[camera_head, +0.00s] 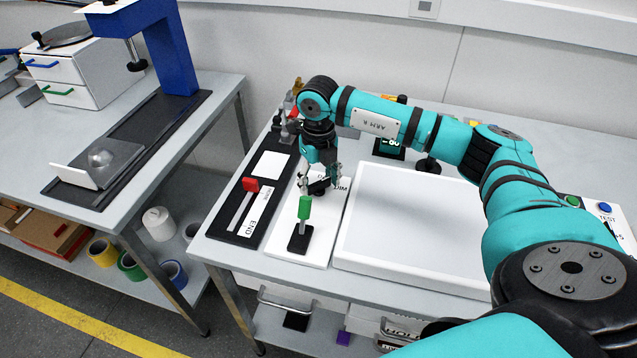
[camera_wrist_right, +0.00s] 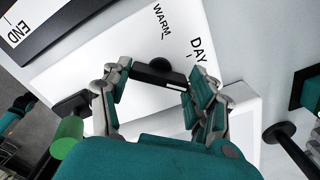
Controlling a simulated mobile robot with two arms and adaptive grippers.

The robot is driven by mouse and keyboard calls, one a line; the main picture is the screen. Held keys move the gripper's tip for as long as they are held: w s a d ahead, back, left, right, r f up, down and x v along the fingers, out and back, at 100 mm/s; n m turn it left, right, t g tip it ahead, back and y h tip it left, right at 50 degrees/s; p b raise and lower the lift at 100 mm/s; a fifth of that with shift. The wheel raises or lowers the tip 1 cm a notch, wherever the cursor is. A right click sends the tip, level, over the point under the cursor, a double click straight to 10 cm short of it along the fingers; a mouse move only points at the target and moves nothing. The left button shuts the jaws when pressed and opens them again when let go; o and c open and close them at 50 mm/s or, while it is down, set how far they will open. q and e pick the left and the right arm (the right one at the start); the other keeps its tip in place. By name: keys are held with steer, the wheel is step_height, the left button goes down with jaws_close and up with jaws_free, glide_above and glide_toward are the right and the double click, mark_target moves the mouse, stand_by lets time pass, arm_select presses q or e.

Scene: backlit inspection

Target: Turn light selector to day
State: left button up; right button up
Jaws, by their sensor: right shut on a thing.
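The light selector is a black knob (camera_wrist_right: 160,73) with a bar-shaped grip on a white panel (camera_wrist_right: 105,55). WARM and DAY are printed around it in the right wrist view, and DIM shows beside it in the head view. My right gripper (camera_wrist_right: 158,92) reaches down over the panel and is shut on the knob, one finger at each end of the bar. It also shows in the head view (camera_head: 319,181), where it hides much of the knob. I cannot tell for sure which label the knob points at.
A green-topped lever (camera_head: 305,208) stands on the panel close in front of my right gripper. A red-handled slider (camera_head: 250,185) marked END is to the left. A white light box (camera_head: 410,230) lies to the right. Blue and green buttons (camera_head: 604,208) sit farther right.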

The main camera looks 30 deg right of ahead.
mark_target(318, 182)
steer(key=n+b, duration=0.2)
steer(key=n, duration=0.2)
steer(key=shift+n, duration=0.3)
steer(key=shift+n+b, duration=0.9)
steer(key=shift+n, duration=0.9)
steer(key=shift+r, duration=0.1)
steer(key=o, duration=1.2)
step_height(318, 182, up, 12)
